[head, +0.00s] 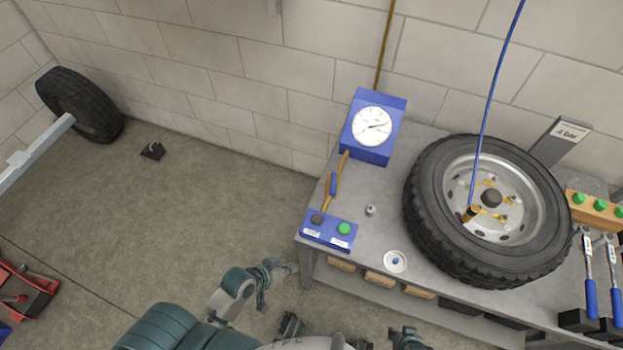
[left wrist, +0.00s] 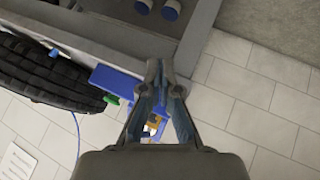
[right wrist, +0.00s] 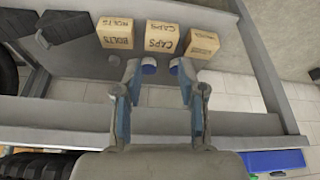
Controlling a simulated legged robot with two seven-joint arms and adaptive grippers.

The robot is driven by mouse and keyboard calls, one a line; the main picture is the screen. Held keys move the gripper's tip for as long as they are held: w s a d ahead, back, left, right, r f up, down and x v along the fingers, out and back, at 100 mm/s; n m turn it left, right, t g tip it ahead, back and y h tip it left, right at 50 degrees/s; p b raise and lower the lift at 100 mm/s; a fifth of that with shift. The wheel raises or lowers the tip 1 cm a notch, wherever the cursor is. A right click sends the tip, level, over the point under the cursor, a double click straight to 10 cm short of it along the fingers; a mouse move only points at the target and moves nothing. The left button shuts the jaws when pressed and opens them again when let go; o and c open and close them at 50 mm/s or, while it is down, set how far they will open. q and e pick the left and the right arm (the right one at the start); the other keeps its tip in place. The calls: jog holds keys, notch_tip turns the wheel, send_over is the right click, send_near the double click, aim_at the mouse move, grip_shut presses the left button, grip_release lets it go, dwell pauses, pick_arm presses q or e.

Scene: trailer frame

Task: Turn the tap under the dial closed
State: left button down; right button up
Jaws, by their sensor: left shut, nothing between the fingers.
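The dial (head: 371,127) is a white round gauge on a blue box at the back left of the bench. Below it a brass pipe runs down to a blue button box (head: 329,231). The tap's blue lever (head: 333,184) lies roughly along this pipe. My left gripper (head: 288,268) is shut and empty, off the bench's left end, apart from the tap. In the left wrist view the left gripper (left wrist: 160,65) shows its fingertips together, with brass fittings (left wrist: 152,127) visible behind the fingers. My right gripper (right wrist: 160,75) is open and empty near the bench's lower shelf.
A wheel (head: 425,225) lies on the bench (head: 385,210), with a blue hose to its hub. A small dish (head: 395,261) and a metal knob (head: 370,210) are near the front. Boxes (right wrist: 161,37) stand on the lower shelf.

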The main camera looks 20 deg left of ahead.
aim_at(333, 185)
pick_arm(q)
jog(key=w+a+r+n+t+h+p, duration=0.25)
jog(key=w+a+r+n+t, duration=0.5)
jog(key=w+r+n, duration=0.4)
jog(key=w+d+f+m+h, duration=0.1)
jog(key=w+d, duration=0.7)
jog(key=w, duration=0.3)
jog(key=shift+w+d+f, duration=0.15)
jog(key=shift+w, duration=0.05)
pick_arm(e)
jog(key=s+f+g, duration=0.1)
jog(key=s+f, duration=0.2)
jog(key=f, duration=0.5)
jog(key=s+d+f+g, duration=0.1)
jog(key=s+f, duration=0.2)
jog(key=f, duration=0.5)
jog(key=shift+d+h, duration=0.25)
jog(key=shift+h, duration=0.05)
